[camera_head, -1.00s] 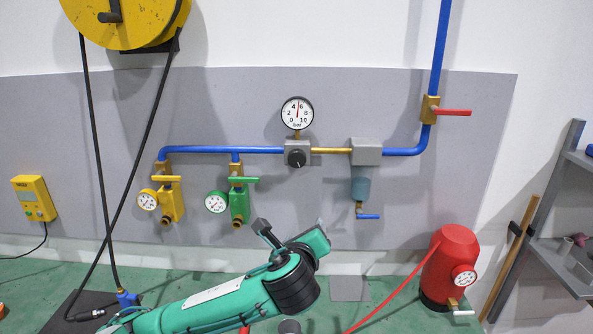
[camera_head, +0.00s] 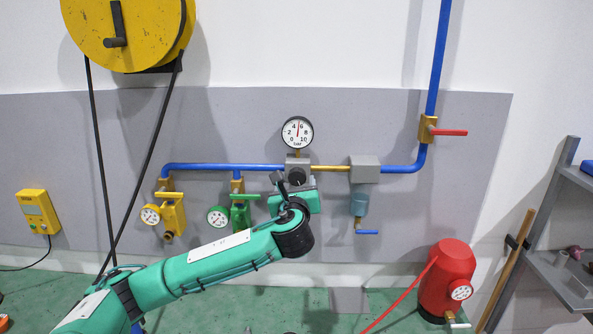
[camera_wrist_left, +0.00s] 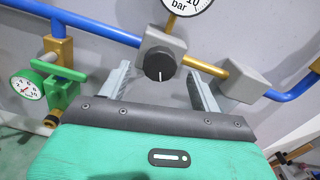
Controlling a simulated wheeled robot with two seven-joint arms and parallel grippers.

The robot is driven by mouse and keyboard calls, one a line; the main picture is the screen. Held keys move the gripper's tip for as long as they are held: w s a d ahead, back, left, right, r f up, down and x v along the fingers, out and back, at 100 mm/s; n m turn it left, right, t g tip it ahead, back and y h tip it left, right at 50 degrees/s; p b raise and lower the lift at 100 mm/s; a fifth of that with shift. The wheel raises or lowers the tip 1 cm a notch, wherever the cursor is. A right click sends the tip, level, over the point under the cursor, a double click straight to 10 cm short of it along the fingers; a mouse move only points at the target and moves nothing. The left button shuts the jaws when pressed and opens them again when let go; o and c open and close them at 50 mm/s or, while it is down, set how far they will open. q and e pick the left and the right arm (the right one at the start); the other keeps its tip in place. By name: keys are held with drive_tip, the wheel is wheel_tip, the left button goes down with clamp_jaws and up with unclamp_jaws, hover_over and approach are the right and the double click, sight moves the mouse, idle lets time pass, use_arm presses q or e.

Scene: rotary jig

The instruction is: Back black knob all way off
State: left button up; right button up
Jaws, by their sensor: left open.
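The black knob (camera_head: 297,176) sits on the front of a grey regulator block on the wall pipe, below a round bar gauge (camera_head: 297,133). In the left wrist view the knob (camera_wrist_left: 160,64) faces me, its white mark pointing down. The gauge needle points nearly straight up, between 4 and 6. My left gripper (camera_head: 293,188) is raised just below and in front of the regulator. In the wrist view its fingers (camera_wrist_left: 160,75) are spread, one on each side of the knob, with nothing between them; contact is not visible. My right gripper is not in view.
Yellow (camera_head: 172,214) and green (camera_head: 239,213) valves with small gauges hang left of the regulator. A grey filter with a bluish bowl (camera_head: 359,203) hangs to its right. A red-handled valve (camera_head: 428,130) is further right. A red tank (camera_head: 447,280) stands on the floor.

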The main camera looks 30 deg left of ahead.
sight(297, 178)
use_arm(q)
drive_tip(key=shift+p+x, duration=0.65)
drive_tip(key=shift+x, duration=1.4)
drive_tip(key=c, duration=1)
